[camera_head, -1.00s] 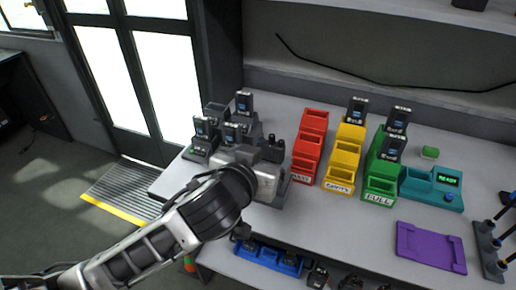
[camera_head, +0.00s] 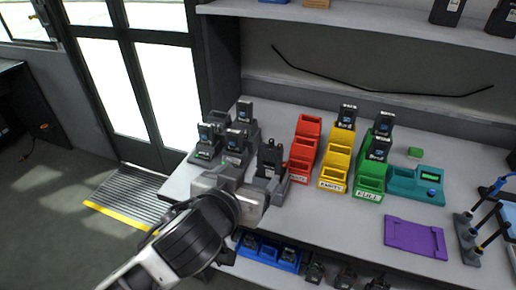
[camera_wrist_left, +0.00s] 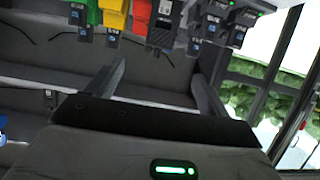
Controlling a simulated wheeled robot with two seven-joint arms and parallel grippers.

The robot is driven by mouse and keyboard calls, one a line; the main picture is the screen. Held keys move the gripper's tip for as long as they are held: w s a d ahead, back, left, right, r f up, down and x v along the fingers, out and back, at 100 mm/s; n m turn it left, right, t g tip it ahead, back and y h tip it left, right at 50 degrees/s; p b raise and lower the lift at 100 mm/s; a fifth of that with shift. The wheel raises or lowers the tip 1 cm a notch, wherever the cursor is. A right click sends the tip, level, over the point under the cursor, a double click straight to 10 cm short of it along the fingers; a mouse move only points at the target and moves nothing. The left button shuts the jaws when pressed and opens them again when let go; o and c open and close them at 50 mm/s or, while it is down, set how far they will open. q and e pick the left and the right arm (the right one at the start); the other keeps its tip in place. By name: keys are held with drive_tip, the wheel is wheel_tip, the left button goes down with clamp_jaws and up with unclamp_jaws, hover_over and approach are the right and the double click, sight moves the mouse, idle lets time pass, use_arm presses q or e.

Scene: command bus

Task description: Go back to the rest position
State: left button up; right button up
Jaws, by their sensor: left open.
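My left gripper (camera_head: 262,192) is in front of the workbench's near edge at its left part, its jaws partly hidden by its own body in the head view. In the left wrist view the two fingers (camera_wrist_left: 155,85) are spread apart with nothing between them. A black handheld device (camera_head: 270,157) stands in a grey holder just beyond the gripper; the frames do not show whether they touch. My right gripper is in neither view.
Grey chargers with handheld radios (camera_head: 236,140) stand at the left. Red (camera_head: 304,148), yellow (camera_head: 334,172) and green (camera_head: 371,180) bins stand mid-bench, beside a teal device (camera_head: 418,185). A purple tray (camera_head: 415,238) lies right. A blue tray (camera_head: 268,252) is below. Floor at left is clear.

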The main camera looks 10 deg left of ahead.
use_arm(q)
drive_tip(key=s+a+f+g, duration=0.1)
drive_tip(key=s+f, duration=0.3)
drive_tip(key=f, duration=0.4)
drive_tip(key=s+a+f+g, duration=0.1)
drive_tip(key=s+f, duration=0.3)
drive_tip(key=f, duration=0.4)
drive_tip(key=s+a+f+m+g, duration=0.1)
drive_tip(key=s+a+f, duration=0.2)
drive_tip(key=f, duration=0.6)
drive_tip(key=shift+s+a+h, duration=0.2)
drive_tip(key=shift+s+h, duration=0.2)
drive_tip(key=shift+s, duration=0.55)
